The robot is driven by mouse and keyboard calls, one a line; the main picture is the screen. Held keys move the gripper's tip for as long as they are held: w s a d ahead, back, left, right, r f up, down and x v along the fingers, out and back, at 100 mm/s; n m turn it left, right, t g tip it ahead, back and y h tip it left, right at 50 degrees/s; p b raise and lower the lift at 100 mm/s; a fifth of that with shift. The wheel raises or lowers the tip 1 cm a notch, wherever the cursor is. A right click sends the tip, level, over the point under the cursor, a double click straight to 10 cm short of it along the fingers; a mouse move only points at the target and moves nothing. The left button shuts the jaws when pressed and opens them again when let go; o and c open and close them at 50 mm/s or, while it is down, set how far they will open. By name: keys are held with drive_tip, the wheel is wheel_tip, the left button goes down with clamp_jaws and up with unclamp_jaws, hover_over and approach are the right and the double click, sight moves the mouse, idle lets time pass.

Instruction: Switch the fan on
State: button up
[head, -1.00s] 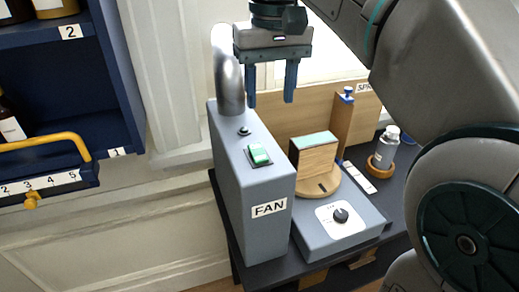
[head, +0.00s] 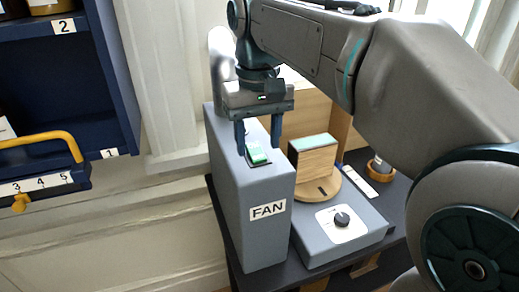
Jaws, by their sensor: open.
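The fan unit (head: 235,190) is a tall grey-blue box with a "FAN" label on its front and a silver pipe (head: 221,65) rising from its back. A green and white rocker switch (head: 257,155) sits on its top face. My gripper (head: 258,149) points down over the fan's top, open, with its two blue fingers on either side of the switch as seen from here. The fingertips look close to the switch's height; I cannot tell whether they touch anything. The gripper hides the rear part of the fan's top. The switch's on or off position is unclear.
Right of the fan stands a low grey box with a black knob (head: 342,219) and a wooden block (head: 314,160) on a round base. A bottle in a wooden ring (head: 381,169) is partly hidden by my arm. A blue shelf (head: 95,95) with a yellow handle is at left.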

drive_tip(key=shift+f, duration=1.05)
drive_tip(key=c, duration=1)
